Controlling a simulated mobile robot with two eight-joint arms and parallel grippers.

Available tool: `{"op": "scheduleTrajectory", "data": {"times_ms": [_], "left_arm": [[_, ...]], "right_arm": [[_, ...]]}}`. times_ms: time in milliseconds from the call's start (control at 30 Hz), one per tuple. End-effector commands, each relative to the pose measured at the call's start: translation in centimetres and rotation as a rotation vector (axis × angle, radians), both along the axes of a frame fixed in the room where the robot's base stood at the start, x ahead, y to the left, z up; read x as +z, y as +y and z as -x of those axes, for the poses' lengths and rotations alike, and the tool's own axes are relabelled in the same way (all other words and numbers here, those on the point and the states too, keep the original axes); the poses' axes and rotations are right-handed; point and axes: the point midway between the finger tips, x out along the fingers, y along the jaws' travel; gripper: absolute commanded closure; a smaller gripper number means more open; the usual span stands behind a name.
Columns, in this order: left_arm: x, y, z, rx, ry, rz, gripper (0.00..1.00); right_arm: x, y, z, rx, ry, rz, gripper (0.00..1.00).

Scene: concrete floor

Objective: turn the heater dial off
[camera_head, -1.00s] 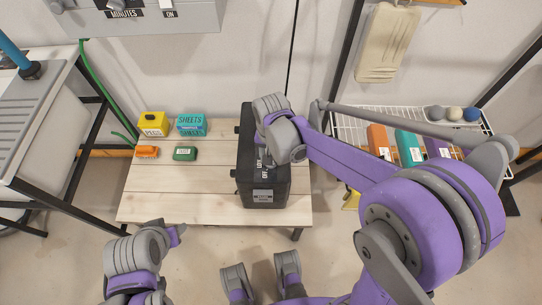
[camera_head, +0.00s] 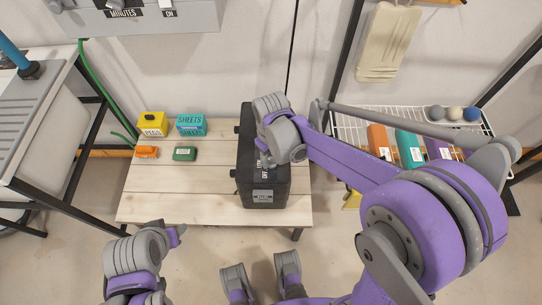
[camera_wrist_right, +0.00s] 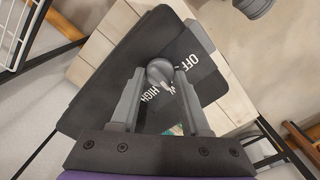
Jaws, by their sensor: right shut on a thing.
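The heater is a black box (camera_head: 246,185) standing on the pale wooden table. Its top shows in the right wrist view (camera_wrist_right: 105,70), with white OFF and HIGH lettering and a partly covered word between them. The round grey dial (camera_wrist_right: 160,71) sits between the fingers, with a small light pointer mark on it. My right gripper (camera_wrist_right: 159,78) is shut on the dial, one finger on each side. In the head view my right gripper (camera_head: 266,156) is over the heater's top and hides the dial.
On the table (camera_head: 150,205), left of the heater, are a yellow box (camera_head: 152,124), a teal box (camera_head: 191,125), an orange box (camera_head: 147,153) and a green box (camera_head: 184,154). The table's front left is clear.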

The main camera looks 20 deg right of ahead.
Motion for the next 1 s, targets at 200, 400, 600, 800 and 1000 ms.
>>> {"op": "scheduleTrajectory", "data": {"times_ms": [200,400,600,800,1000], "left_arm": [[-0.08,0.00,0.00,0.000,0.000,0.000,0.50],[-0.16,0.00,0.01,0.000,0.000,0.000,0.50],[-0.22,0.00,0.01,0.000,0.001,0.000,0.50],[-0.30,0.00,0.01,0.000,0.001,0.000,0.50],[-0.36,0.00,0.01,0.000,0.001,0.000,0.50]], "right_arm": [[0.02,-0.02,-0.03,0.204,-0.001,0.000,1.00],[0.02,-0.02,-0.04,0.393,-0.001,0.000,1.00],[0.02,-0.02,-0.04,0.583,-0.001,0.000,1.00],[0.02,-0.03,-0.05,0.763,-0.001,0.000,1.00],[0.02,-0.03,-0.06,0.911,-0.001,0.000,1.00]]}}
